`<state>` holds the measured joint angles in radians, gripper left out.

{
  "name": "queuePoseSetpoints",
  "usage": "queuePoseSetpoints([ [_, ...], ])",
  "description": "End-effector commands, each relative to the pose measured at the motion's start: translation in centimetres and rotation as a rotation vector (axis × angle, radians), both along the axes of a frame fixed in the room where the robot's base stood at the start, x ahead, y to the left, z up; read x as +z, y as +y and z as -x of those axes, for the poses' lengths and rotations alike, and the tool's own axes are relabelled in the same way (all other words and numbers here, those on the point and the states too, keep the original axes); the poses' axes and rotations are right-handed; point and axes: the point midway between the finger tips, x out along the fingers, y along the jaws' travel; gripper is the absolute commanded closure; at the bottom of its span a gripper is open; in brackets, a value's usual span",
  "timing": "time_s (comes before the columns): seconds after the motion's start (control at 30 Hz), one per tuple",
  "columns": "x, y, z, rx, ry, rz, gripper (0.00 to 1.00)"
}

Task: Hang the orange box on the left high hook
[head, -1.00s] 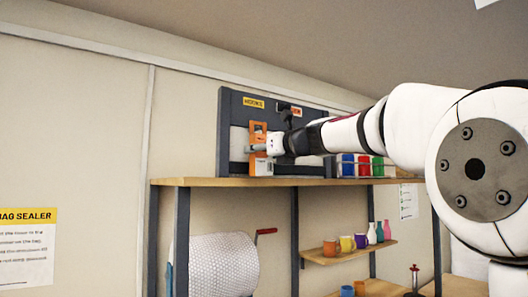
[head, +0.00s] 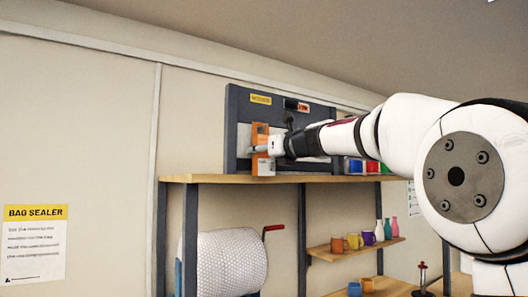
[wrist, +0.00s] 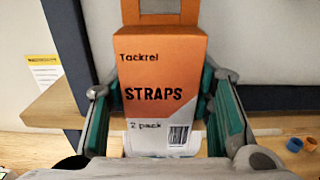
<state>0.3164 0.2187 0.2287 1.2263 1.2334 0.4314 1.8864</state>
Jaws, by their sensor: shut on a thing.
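The orange box (wrist: 163,75) reads "Tackrel STRAPS 2 pack" and has an orange hang tab at its top. My gripper (wrist: 163,125) is shut on it, a green-padded finger at each side. In the head view the orange box (head: 262,150) is held upright by my gripper (head: 262,149) in front of the left part of the dark hook board (head: 233,125). The hooks are hidden behind the box and my arm, so I cannot tell whether the tab touches one.
The wooden shelf (head: 210,178) runs below the board. Coloured boxes (head: 371,167) stand on it to the right, partly behind my arm. A bubble-wrap roll (head: 232,262) and several mugs and bottles are lower down.

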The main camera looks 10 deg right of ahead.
Motion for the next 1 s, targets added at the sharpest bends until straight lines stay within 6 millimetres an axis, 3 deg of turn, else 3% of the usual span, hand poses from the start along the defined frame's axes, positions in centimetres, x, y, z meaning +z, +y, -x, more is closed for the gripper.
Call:
queuePoseSetpoints([
  [0.3,-0.1,0.1,0.0,0.002,0.002,0.0,0.83],
  [0.33,-0.2,0.1,0.0,0.002,0.003,0.0,0.46],
  [0.4,-0.2,0.0,-0.1,0.001,0.003,0.0,0.3],
  [0.8,-0.3,-0.2,0.1,-0.002,0.005,0.001,0.29],
  [1.0,-0.1,-0.9,2.2,-0.003,0.003,0.002,0.29],
])
